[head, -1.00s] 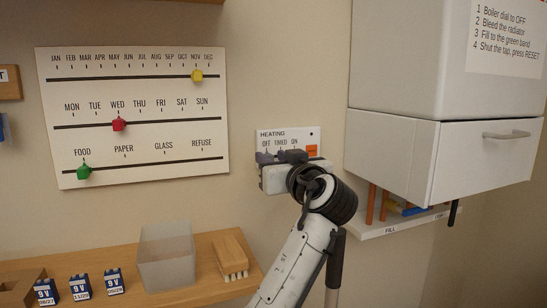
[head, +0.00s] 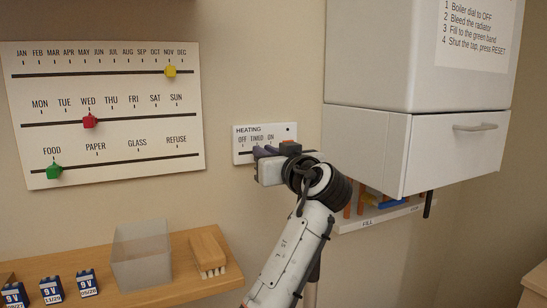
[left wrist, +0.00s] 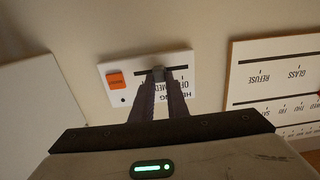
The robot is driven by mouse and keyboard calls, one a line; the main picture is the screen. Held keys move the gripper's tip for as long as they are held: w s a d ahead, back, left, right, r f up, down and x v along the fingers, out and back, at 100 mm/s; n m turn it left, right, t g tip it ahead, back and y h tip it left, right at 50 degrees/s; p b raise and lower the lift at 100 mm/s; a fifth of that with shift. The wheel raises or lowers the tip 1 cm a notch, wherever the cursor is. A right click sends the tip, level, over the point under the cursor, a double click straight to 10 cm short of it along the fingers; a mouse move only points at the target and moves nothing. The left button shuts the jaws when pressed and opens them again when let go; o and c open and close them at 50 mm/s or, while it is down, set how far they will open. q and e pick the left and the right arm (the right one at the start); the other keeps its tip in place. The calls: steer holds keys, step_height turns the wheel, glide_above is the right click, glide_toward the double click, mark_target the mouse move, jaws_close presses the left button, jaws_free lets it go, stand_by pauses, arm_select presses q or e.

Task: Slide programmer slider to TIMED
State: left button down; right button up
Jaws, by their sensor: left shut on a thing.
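The white HEATING panel (head: 291,130) is on the wall, with OFF, TIMED and ON labels from left to right in the head view. It shows upside down in the left wrist view (left wrist: 116,88). My left gripper (head: 263,152) is shut on the small grey programmer slider (left wrist: 158,74), one dark finger on each side. The slider stands around the middle of its black slot, near the TIMED label, which the fingers partly cover. In the head view the fingers hide the slider. My right gripper is not in view.
An orange button (left wrist: 115,80) is on the panel, close to my left gripper. A white boiler cabinet (head: 365,140) juts out to the right. A calendar board (head: 110,105) with coloured sliders hangs at the left. A shelf (head: 185,288) with a bin (head: 141,258) and brush (head: 208,250) lies below.

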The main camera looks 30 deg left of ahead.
arm_select(q)
steer(key=shift+s+a, duration=0.1)
steer(key=c, duration=1.7)
jaws_free()
steer(key=b+v, duration=0.2)
steer(key=v, duration=0.8)
steer(key=shift+s, duration=0.1)
